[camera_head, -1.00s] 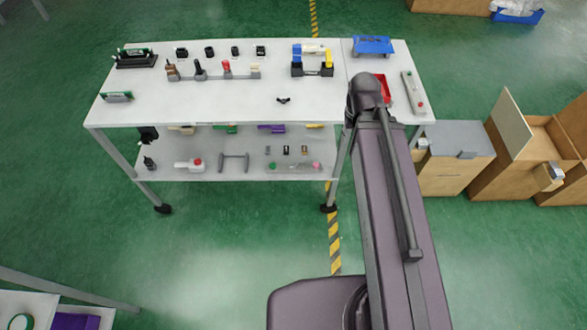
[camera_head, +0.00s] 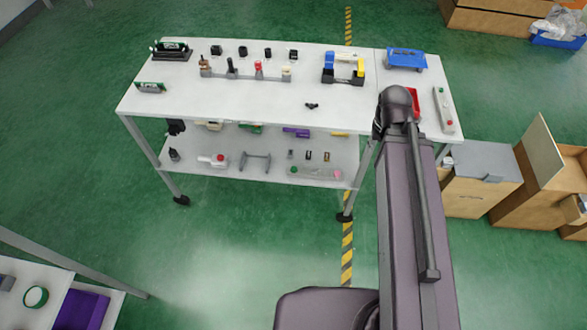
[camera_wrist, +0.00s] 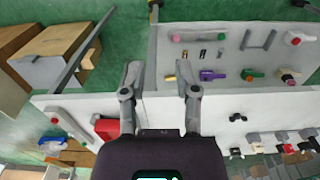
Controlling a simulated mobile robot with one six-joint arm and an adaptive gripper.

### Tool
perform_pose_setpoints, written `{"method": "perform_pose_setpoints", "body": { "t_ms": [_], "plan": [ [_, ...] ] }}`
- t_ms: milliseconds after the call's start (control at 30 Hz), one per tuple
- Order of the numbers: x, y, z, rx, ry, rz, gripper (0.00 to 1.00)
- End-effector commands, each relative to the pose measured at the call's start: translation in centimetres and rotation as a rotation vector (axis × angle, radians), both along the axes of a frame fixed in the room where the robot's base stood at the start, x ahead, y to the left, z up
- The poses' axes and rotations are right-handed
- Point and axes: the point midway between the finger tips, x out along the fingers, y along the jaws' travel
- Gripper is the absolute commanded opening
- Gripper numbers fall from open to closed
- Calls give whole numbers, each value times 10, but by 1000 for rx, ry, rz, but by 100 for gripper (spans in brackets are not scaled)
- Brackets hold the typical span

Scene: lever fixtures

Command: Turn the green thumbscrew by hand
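A pale clear strip on the lower shelf carries a small green knob (camera_head: 293,170) at one end and a pink knob (camera_head: 338,174) at the other. In the wrist view the green knob (camera_wrist: 221,36) and the pink knob (camera_wrist: 177,38) show again. I cannot tell which green part is the thumbscrew. My gripper (camera_wrist: 158,75) is open and empty, apart from all of these. In the head view my arm hides it.
The white table (camera_head: 220,105) holds levers, a red tray (camera_head: 413,100) and a blue stand (camera_head: 406,59). Wooden boxes (camera_head: 480,195) stand at right. Green floor before the table is clear.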

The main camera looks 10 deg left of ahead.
Motion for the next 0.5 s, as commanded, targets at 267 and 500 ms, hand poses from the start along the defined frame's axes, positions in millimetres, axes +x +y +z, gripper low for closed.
{"method": "perform_pose_setpoints", "body": {
  "t_ms": [267,500],
  "plan": [
    [2,1,-6,0,0,14,81],
    [13,7,-36,0,-3,96,81]
  ]
}}
